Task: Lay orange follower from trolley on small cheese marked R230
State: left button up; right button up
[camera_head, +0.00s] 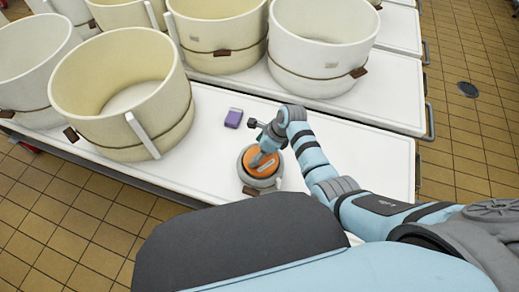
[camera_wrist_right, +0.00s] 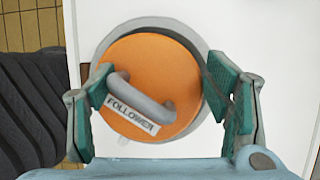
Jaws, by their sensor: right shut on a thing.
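My right gripper (camera_head: 264,152) is shut on the orange follower (camera_head: 258,167), a round disc with a grey arched handle and a "FOLLOWER" label. The follower is over the mouth of a small pale round mould (camera_head: 247,179) with a brown tag; the mould's grey rim also shows in the right wrist view (camera_wrist_right: 205,48). I cannot tell whether the follower rests inside it. The tag's writing is unreadable. My left gripper is out of view.
The small mould stands on a white table (camera_head: 208,150) near its front edge. Several big cream moulds, one at left (camera_head: 90,105) and one behind (camera_head: 325,75), stand close by. The table is clear to the right.

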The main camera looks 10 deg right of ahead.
jog(key=shift+f, duration=0.45)
dwell(0.4)
jog(key=o, duration=1.3)
notch_tip(320, 180, up, 7)
jog(key=p, duration=0.8)
jog(key=shift+r, duration=0.2)
jog(key=shift+f, duration=0.15)
